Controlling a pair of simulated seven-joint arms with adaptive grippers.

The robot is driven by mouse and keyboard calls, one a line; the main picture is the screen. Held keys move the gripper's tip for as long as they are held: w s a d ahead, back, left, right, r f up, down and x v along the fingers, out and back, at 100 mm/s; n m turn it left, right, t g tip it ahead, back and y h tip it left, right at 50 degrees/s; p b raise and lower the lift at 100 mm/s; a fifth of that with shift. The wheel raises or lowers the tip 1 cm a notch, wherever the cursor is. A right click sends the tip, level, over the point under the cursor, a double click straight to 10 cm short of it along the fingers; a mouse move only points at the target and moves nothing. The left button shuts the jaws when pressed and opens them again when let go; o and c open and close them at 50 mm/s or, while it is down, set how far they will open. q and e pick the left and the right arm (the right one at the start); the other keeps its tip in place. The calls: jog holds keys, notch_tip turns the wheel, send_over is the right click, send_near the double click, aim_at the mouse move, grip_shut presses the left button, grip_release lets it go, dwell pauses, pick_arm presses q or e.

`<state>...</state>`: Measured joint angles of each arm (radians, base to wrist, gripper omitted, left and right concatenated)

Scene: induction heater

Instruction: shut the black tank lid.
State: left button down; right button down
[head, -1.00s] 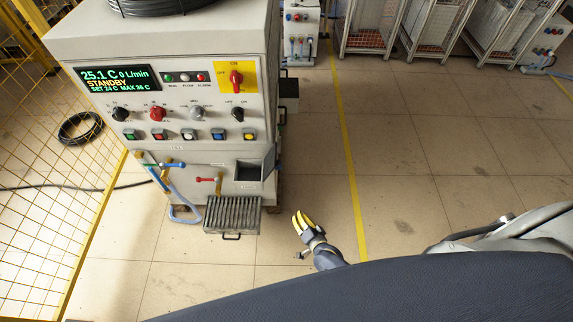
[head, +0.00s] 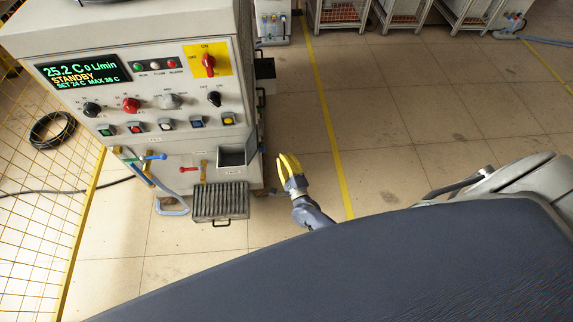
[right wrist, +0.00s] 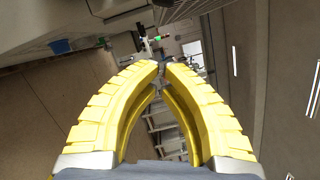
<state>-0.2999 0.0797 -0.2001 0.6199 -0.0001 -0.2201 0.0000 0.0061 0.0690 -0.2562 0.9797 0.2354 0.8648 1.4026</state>
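The tank is a small open box (head: 231,158) with a dark inside on the lower front of the grey cabinet. A dark upright panel (head: 251,140) at its right edge looks like the black lid, standing open. My right gripper (head: 287,157) has yellow fingers and is to the right of the tank, apart from it. In the right wrist view the fingers (right wrist: 162,69) come together at the tips with nothing held between them. The tank and lid cannot be made out clearly in that view. My left gripper is not in view.
The cabinet (head: 80,32) carries a display, knobs and buttons. A ribbed grey tray (head: 219,201) juts out below the tank, with valves and a blue hose (head: 172,206) to its left. A yellow mesh fence (head: 60,235) stands at left.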

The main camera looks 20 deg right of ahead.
aim_at(256, 146)
jog(key=w+a+r, duration=0.2)
jog(key=w+a, duration=0.1)
jog(key=w, duration=0.2)
jog(key=shift+w+a, duration=0.2)
jog(key=shift+w, duration=0.15)
jog(key=shift+a, duration=0.1)
dwell(0.3)
